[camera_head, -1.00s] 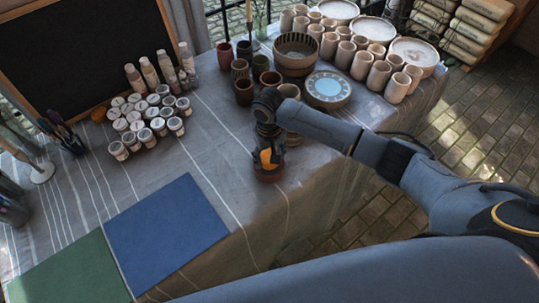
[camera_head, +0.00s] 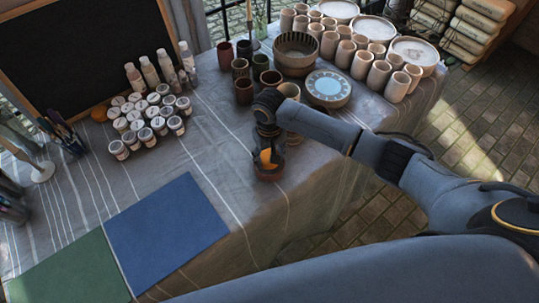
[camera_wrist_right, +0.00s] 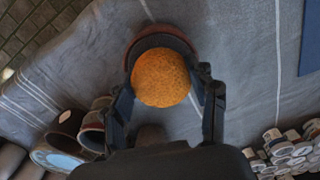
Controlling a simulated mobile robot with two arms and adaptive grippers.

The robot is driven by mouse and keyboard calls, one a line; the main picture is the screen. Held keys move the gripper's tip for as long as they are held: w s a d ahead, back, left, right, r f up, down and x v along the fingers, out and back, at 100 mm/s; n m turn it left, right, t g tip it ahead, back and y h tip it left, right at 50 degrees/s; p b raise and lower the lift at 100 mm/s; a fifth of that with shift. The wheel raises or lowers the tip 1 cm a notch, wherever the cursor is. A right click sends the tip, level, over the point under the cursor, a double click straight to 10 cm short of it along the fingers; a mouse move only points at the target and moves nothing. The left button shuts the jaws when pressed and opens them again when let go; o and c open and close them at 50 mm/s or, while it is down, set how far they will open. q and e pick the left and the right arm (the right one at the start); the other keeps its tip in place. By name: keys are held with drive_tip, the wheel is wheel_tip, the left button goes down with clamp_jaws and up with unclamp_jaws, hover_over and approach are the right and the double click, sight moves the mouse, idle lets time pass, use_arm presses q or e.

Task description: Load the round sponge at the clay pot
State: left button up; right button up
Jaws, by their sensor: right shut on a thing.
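The round orange sponge (camera_wrist_right: 162,78) is between the fingers of my right gripper (camera_wrist_right: 163,100) in the right wrist view. The gripper is shut on it. In the head view the right gripper (camera_head: 267,148) points down near the table's front edge, with part of the orange sponge (camera_head: 268,158) showing. The reddish-brown clay pot (camera_head: 268,174) is right under the sponge. In the wrist view the pot's curved rim (camera_wrist_right: 160,34) shows behind the sponge. The sponge hides the pot's inside, so I cannot tell whether they touch. My left gripper is not in view.
A blue mat (camera_head: 165,230) and a green mat (camera_head: 68,274) lie at the front left. Several paint jars (camera_head: 145,120) stand behind them. A decorated plate (camera_head: 328,88), a striped bowl (camera_head: 296,53) and several cups (camera_head: 380,75) stand farther back. Cloth around the pot is clear.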

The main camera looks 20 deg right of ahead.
drive_tip(key=shift+s+f+p, duration=0.15)
drive_tip(key=shift+p, duration=0.2)
idle(1.2)
wheel_tip(320, 180, up, 7)
drive_tip(key=p, duration=0.8)
idle(0.8)
